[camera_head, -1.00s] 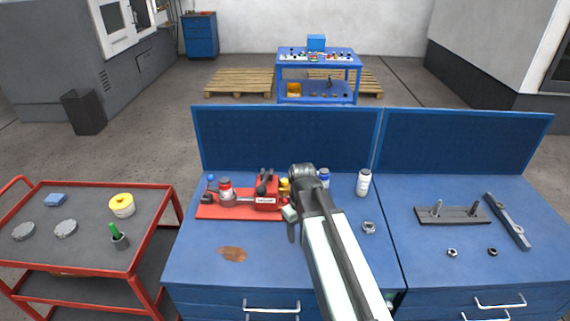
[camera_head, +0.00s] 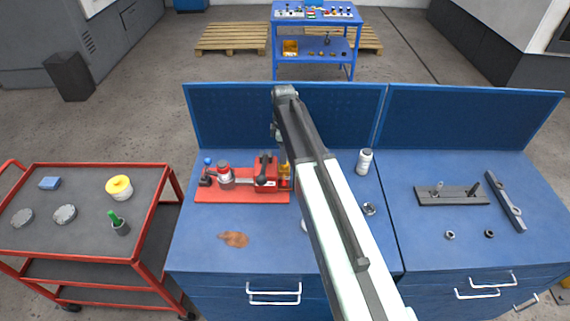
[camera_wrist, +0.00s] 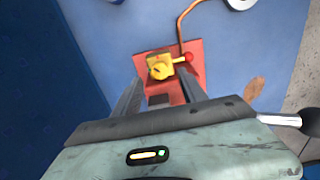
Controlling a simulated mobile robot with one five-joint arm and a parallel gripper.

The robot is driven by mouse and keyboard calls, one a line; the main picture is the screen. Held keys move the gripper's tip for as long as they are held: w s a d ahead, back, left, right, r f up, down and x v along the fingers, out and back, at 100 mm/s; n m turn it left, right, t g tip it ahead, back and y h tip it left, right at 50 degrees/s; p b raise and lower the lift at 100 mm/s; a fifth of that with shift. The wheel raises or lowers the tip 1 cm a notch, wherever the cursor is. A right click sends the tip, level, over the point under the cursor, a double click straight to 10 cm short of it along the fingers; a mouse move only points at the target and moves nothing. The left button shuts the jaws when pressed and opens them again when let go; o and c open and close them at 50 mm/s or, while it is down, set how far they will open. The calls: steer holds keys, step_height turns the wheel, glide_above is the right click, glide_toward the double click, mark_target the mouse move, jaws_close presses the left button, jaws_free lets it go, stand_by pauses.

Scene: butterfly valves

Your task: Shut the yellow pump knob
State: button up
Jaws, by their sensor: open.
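The yellow pump knob (camera_wrist: 160,68) shows in the wrist view, on a red base plate (camera_wrist: 146,62). It has a dark mark on its face. I cannot tell the remaining distance. In the head view my arm hides the fingertips.
A white bottle (camera_head: 364,162) and a nut (camera_head: 369,208) are right of my arm. A brown stain (camera_head: 234,239) lies in front of the pump. A blue back panel (camera_head: 230,125) rises behind. A red cart (camera_head: 90,212) stands at left. The front left bench top is mostly clear.

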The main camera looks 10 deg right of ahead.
step_height(320, 180, down, 4)
steer(key=b, duration=0.2)
steer(key=shift+b, duration=0.4)
steer(key=shift+r, duration=0.1)
jaws_close()
steer(key=m, duration=0.4)
steer(key=shift+s+m, duration=0.1)
steer(key=shift+m, duration=0.2)
jaws_free()
